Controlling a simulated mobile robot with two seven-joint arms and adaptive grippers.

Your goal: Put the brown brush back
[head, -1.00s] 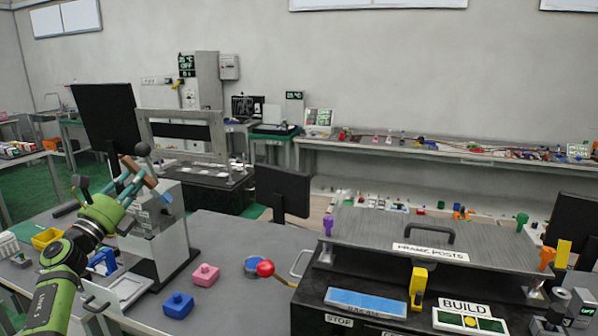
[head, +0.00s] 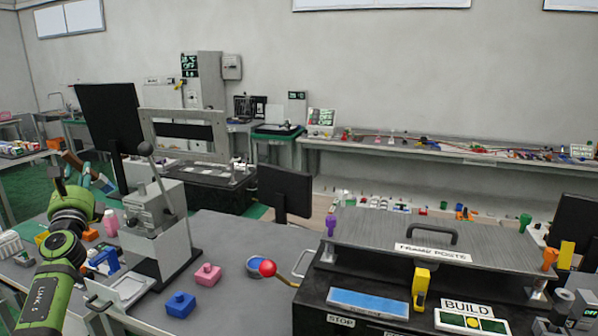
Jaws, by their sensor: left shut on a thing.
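My left gripper (head: 90,180) is at the left of the head view, raised above the table's left part. It is shut on the brown brush (head: 71,159). The brush's brown part sticks up past the fingers, tilted, near the dark monitor. The fingers hide the rest of the brush. My right gripper is out of view.
A grey lever press (head: 158,220) with a black ball knob stands right of my arm. A blue block (head: 180,304) and a pink block (head: 208,274) lie on the grey table. The dark monitor (head: 108,120) rises behind the gripper. A black fixture (head: 400,300) fills the right front.

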